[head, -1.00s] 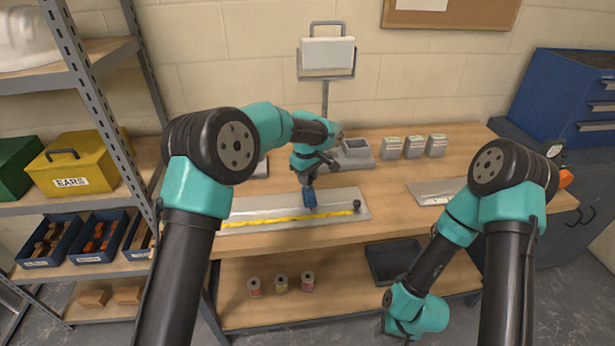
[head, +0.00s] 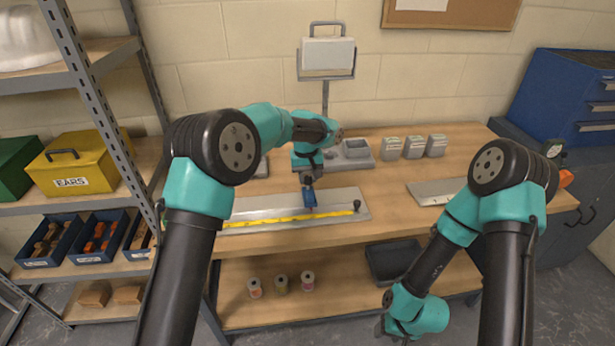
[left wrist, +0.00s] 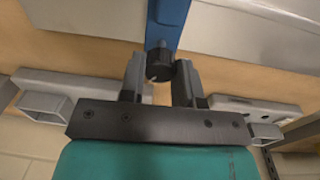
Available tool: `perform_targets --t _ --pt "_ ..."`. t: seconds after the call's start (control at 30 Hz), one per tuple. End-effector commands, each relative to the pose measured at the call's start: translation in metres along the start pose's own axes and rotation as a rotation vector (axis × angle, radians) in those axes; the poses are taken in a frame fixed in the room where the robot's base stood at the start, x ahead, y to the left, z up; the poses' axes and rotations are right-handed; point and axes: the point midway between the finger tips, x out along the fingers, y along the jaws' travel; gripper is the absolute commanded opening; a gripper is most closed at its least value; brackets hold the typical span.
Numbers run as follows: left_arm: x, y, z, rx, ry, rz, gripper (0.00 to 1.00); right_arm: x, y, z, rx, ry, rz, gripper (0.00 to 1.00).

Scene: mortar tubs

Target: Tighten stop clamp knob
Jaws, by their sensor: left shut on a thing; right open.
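The blue stop clamp (head: 310,197) sits across the long grey metal bar with a yellow scale (head: 262,219) on the workbench. My left gripper (head: 308,180) points down at the clamp from above. In the left wrist view, the clamp (left wrist: 168,22) stands ahead of the jaws, and its black ribbed knob (left wrist: 159,66) is between the two fingers of my left gripper (left wrist: 160,80), which is shut on it. A light mark shows on the knob. My right gripper (head: 382,327) is low at the front, in front of the lower shelf, small and partly hidden; it holds nothing that I see.
A small black knob (head: 357,205) stands at the bar's right end. Another metal plate (head: 430,192) lies to the right. A grey scale-like stand (head: 352,150) and several grey boxes (head: 414,147) are behind.

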Motion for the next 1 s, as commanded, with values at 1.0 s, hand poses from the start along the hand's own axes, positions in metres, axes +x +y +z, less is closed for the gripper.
perform_targets --t 1.0 --pt "-0.0003 0.0012 -0.0006 0.874 -0.043 0.0 0.07 0.0 0.0 0.0 0.0 0.0 0.0 0.5"
